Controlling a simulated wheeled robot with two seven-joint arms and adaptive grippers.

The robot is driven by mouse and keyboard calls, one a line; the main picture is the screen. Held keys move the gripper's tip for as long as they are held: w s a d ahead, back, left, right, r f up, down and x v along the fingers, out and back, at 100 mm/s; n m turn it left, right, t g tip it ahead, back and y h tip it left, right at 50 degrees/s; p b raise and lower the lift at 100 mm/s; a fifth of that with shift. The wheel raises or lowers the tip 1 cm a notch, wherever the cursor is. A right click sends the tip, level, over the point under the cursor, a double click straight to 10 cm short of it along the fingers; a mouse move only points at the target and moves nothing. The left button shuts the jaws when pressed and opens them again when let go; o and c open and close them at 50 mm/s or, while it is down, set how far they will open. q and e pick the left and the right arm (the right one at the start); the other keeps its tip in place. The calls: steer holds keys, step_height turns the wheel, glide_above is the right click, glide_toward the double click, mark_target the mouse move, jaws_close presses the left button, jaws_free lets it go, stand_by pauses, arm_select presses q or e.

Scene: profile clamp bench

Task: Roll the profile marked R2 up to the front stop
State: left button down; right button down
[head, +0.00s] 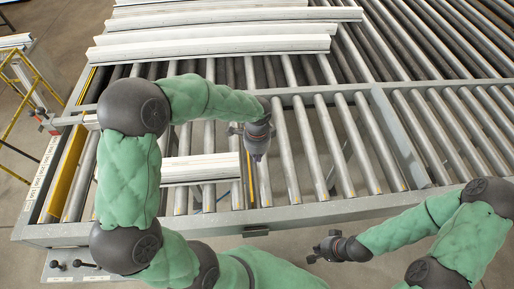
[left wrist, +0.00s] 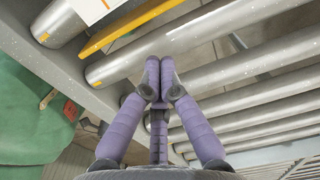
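A short white profile (head: 200,168) lies on the rollers near the front, partly behind my left arm. Several longer white profiles (head: 215,45) lie side by side at the back. I cannot read R2 on any of them. My left gripper (head: 257,157) is just right of the short profile, above the rollers. In the left wrist view its fingertips (left wrist: 160,63) meet with nothing between them. My right gripper (head: 316,255) is empty in front of the bench; its finger opening is unclear.
A narrow yellow bar (left wrist: 130,27) lies between rollers beside the white profile end; I cannot tell whether it is the front stop. A wider yellow strip (head: 67,175) runs along the left side. The front rail (head: 330,208) borders the rollers. Rollers right of my left gripper are bare.

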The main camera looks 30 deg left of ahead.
mark_target(195, 163)
arm_select(q)
steer(key=shift+s+f, duration=0.1)
steer(key=shift+f, duration=0.85)
steer(key=shift+s+a+r, duration=0.15)
steer(key=shift+s+a, duration=0.15)
steer(key=shift+a, duration=0.25)
steer(key=shift+s+a+r, duration=0.1)
steer(key=shift+s+a, duration=0.15)
steer(key=shift+a, duration=0.3)
steer(key=shift+s+a, duration=0.4)
steer(key=shift+a, duration=0.2)
steer(key=s+a+p, duration=0.1)
steer(key=s+a, duration=0.2)
steer(key=a, duration=0.2)
steer(key=s+a+p, duration=0.1)
steer(key=s+a, duration=0.2)
steer(key=a, duration=0.2)
steer(key=s+a+p, duration=0.1)
steer(key=s+a, duration=0.2)
steer(key=a, duration=0.1)
steer(key=shift+a, duration=0.4)
steer(key=shift+w, duration=0.1)
